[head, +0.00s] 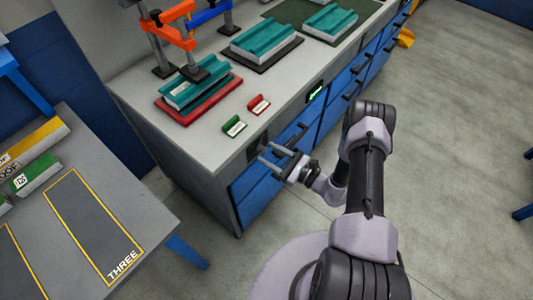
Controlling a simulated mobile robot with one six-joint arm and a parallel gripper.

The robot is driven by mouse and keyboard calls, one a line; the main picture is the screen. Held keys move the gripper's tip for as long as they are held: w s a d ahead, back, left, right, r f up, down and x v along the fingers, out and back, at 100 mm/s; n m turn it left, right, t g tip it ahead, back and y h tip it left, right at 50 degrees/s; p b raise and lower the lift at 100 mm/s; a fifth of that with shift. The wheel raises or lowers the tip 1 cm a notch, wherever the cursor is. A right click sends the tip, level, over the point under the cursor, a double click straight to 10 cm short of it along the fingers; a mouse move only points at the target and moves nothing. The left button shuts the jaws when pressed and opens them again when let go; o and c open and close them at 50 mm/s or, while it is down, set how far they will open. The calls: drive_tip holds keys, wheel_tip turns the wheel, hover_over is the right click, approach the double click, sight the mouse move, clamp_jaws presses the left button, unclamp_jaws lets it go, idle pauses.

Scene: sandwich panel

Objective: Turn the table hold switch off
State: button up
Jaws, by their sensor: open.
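My gripper (266,153) is open and empty, with its two fingers pointing left toward the front face of the workbench (212,140). A small dark box (255,150) sits on that front face just beyond the fingertips; I cannot tell whether they touch it. A dark unit with a lit green strip (316,93) is on the same front edge, farther back along the bench. Which of these is the table hold switch, and the position of any lever, is too small to tell.
A green tag (234,126) and a red tag (259,104) stand on the bench top near the edge. A teal block (190,92) lies on a red base (205,108) under orange clamps (172,25). Blue drawers with protruding handles (299,133) line the front. A grey table (150,225) stands left.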

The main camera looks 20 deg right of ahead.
drive_tip(key=shift+x, duration=0.9)
clamp_jaws()
drive_tip(key=shift+n, duration=0.3)
drive_tip(key=n+h, duration=0.1)
drive_tip(key=n, duration=1.1)
drive_tip(key=shift+r+n+p, duration=0.1)
drive_tip(key=shift+n+p, duration=0.25)
drive_tip(key=shift+n, duration=0.05)
unclamp_jaws()
drive_tip(key=shift+s, duration=0.1)
